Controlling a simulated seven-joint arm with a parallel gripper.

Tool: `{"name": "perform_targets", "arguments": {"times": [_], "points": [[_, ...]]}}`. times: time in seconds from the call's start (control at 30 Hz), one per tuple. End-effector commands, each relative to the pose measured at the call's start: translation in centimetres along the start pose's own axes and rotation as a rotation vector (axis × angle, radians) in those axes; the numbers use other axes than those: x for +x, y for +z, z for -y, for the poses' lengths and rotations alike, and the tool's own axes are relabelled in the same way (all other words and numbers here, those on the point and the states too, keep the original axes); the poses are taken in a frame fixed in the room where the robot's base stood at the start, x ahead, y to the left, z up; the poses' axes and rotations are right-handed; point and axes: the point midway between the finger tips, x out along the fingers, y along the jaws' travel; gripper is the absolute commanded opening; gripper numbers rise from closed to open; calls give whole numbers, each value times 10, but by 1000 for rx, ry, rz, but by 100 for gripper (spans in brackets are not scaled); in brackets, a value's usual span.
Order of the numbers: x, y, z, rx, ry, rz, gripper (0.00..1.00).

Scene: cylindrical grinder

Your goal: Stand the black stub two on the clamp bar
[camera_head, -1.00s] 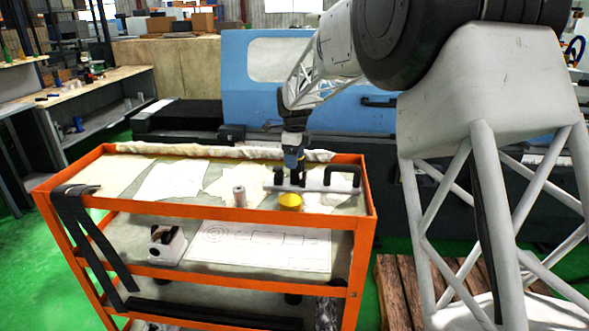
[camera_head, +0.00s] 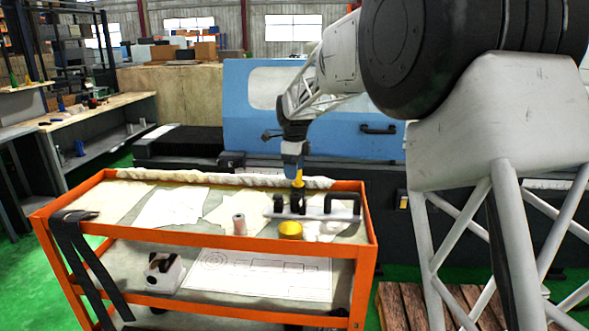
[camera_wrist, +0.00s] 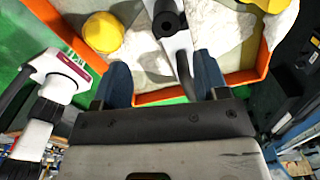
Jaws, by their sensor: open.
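The grey clamp bar (camera_head: 318,215) lies on the top shelf of the orange cart. Two black stubs show at its left part, a left one (camera_head: 280,204) and a right one (camera_head: 296,207); I cannot tell which is stub two. In the wrist view one black stub (camera_wrist: 170,24), round with a hole in its top, is at the bar (camera_wrist: 183,66). My gripper (camera_wrist: 162,80) is open and empty, its fingers spread wide. In the head view it hangs above the bar's left part, apart from the stubs, its fingertips hard to make out.
White cloths (camera_head: 170,207) lie on the shelf. The cart's orange rim (camera_head: 200,236) surrounds it.

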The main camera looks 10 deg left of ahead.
Motion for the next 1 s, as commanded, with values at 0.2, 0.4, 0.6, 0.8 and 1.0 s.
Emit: {"name": "perform_targets", "arguments": {"times": [0.2,0.4,0.6,0.8,1.0], "points": [[0,0,0,0,0,0,67],[-1,-1,-1,-3,-1,0,67],[-9,-17,-10,-50,-7,3,67],[-26,-53,-36,-170,-23,9,67],[-44,-101,-74,-337,-47,12,67]]}}
